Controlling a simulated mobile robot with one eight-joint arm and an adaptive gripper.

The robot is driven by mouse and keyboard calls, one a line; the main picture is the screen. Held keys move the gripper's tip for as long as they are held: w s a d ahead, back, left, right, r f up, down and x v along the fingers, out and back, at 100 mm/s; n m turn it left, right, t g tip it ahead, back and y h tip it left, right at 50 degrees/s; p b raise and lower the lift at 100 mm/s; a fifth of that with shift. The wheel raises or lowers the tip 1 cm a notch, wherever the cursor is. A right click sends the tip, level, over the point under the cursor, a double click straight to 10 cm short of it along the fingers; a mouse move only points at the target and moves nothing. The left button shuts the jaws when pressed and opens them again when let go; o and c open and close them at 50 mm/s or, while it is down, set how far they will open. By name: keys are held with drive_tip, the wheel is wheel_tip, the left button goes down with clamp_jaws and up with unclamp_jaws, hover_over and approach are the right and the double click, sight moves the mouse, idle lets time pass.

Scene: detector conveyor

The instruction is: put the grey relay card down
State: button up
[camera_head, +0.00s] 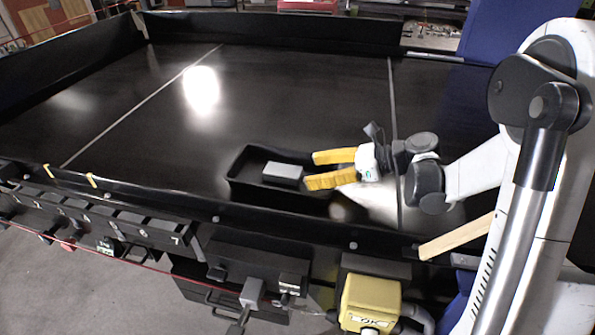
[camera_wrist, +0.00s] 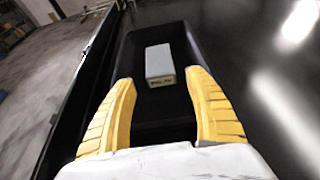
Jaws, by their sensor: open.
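The grey relay card (camera_head: 283,173) is a small box-shaped block lying in a black tray (camera_head: 240,183) on the dark conveyor surface. In the wrist view the card (camera_wrist: 160,62) lies inside the tray (camera_wrist: 187,60), beyond my fingertips, with dark print on its near face. My gripper (camera_head: 310,170) has two yellow fingers, spread apart and empty, over the right part of the tray. In the wrist view my gripper (camera_wrist: 161,78) points along the tray with the card ahead, between the lines of the fingers. The fingers look apart from the card.
The black conveyor bed (camera_head: 290,90) is wide and mostly clear, with raised walls around it. Numbered slots (camera_head: 130,228) run along its near left edge. A yellow device (camera_head: 370,300) and a wooden strip (camera_head: 457,237) are at the near right.

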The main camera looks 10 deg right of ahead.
drive_tip(key=v, duration=0.5)
drive_tip(key=shift+s+d, duration=0.1)
drive_tip(key=shift+d, duration=0.1)
drive_tip(key=shift+r, duration=0.1)
